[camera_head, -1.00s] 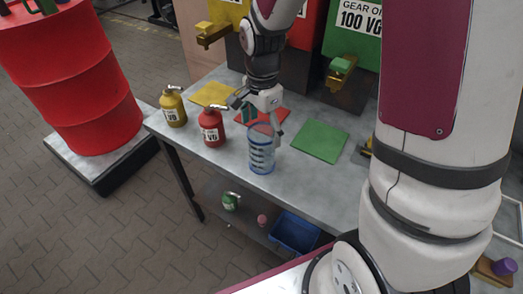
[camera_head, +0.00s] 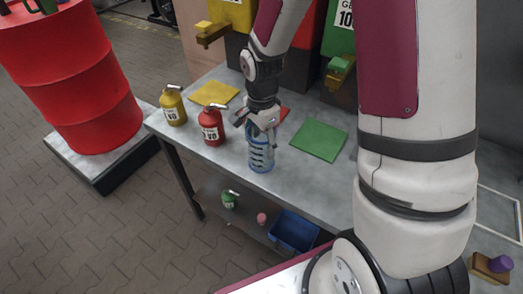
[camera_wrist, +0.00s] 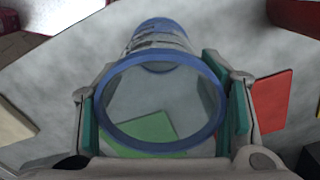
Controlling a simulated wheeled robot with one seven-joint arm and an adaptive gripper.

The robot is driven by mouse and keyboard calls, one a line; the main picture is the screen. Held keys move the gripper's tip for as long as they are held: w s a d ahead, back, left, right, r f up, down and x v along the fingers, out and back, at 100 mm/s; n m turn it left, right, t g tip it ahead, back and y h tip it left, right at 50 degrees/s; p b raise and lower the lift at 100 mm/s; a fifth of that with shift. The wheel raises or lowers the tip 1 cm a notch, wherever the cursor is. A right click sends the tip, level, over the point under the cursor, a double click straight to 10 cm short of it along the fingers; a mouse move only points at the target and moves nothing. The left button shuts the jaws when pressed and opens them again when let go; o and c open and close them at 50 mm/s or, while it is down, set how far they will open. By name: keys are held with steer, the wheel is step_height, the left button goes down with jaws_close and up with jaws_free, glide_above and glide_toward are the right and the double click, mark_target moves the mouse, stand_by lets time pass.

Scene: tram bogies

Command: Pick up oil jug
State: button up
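A clear jug with blue rims and dark markings (camera_head: 261,158) stands upright on the grey table, below my gripper (camera_head: 258,122). In the wrist view, I look down through its round blue rim (camera_wrist: 160,148). My gripper (camera_wrist: 163,110) is open, with one green finger pad on each side of this jug. The pads are close to its sides; I cannot tell whether they touch. A red oil can (camera_head: 211,127) and a yellow oil can (camera_head: 172,106) stand on the table to the left. A green can (camera_head: 229,200) is on the lower shelf.
Yellow (camera_head: 214,94) and green (camera_head: 319,140) mats lie on the table; a red mat (camera_wrist: 271,100) is partly hidden in the head view. Dispensers with taps (camera_head: 340,66) stand behind. A blue bin (camera_head: 294,231) is below. A red drum (camera_head: 75,80) is at left.

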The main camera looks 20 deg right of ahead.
steer(key=c, duration=0.3)
steer(key=shift+r, duration=0.1)
steer(key=shift+r, duration=0.45)
steer(key=s+r+p, duration=0.1)
steer(key=s+p, duration=0.1)
steer(key=s, duration=0.3)
steer(key=s+r+p, duration=0.1)
steer(key=s+p, duration=0.1)
steer(key=s, duration=0.3)
steer(key=s+r+p, duration=0.2)
steer(key=s, duration=0.4)
